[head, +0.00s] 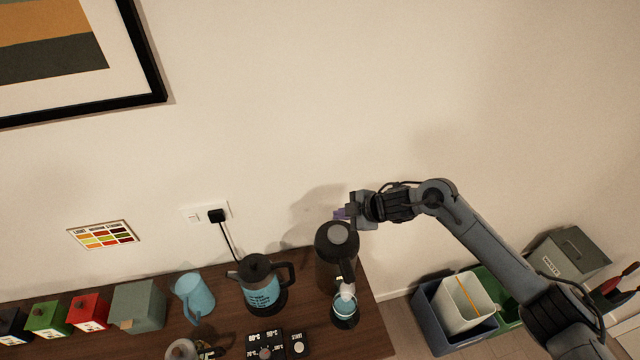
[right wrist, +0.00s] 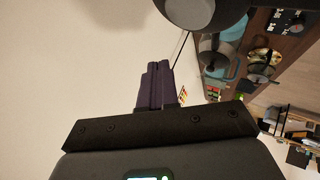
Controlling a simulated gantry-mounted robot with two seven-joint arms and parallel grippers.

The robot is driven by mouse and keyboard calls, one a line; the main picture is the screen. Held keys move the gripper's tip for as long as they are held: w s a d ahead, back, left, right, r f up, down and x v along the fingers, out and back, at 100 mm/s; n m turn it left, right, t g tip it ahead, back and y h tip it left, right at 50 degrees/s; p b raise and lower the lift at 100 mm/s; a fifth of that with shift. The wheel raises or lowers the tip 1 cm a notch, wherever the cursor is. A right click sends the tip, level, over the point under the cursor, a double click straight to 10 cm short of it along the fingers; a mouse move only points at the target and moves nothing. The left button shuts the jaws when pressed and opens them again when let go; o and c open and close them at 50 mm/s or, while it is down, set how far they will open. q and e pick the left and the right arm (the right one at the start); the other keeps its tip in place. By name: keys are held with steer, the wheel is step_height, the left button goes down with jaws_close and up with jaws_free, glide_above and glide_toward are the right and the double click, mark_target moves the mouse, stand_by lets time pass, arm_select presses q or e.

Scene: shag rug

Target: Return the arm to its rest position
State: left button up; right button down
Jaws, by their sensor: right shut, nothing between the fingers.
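My right arm (head: 480,240) comes in from the lower right of the head view. Its right gripper (head: 342,213) is beside the top of a tall dark dispenser (head: 336,256), near the wall. In the right wrist view the purple fingers (right wrist: 157,85) are together with nothing between them. The round dark top of the dispenser (right wrist: 195,8) shows close by at the upper edge. Whether the gripper touches the dispenser I cannot tell. My left gripper is not in view.
Bins (head: 465,303) stand on the floor below my right arm. The wall (head: 300,90) is close behind.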

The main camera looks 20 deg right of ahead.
steer(key=s+a+f+m+t+h+p, duration=0.15)
steer(key=s+a+f+m, duration=0.35)
steer(key=s+a, duration=0.65)
steer(key=s+d+m+g+h+p, duration=0.1)
steer(key=s+d+m, duration=0.4)
steer(key=s, duration=0.8)
steer(key=s+d+m+g+h+p, duration=0.2)
steer(key=s+d, duration=0.6)
steer(key=s, duration=0.6)
steer(key=m+g+h, duration=0.1)
steer(key=m+g, duration=0.1)
steer(key=m, duration=0.1)
steer(key=shift+s+f, duration=0.15)
steer(key=shift+f, duration=0.15)
steer(key=shift+d, duration=0.1)
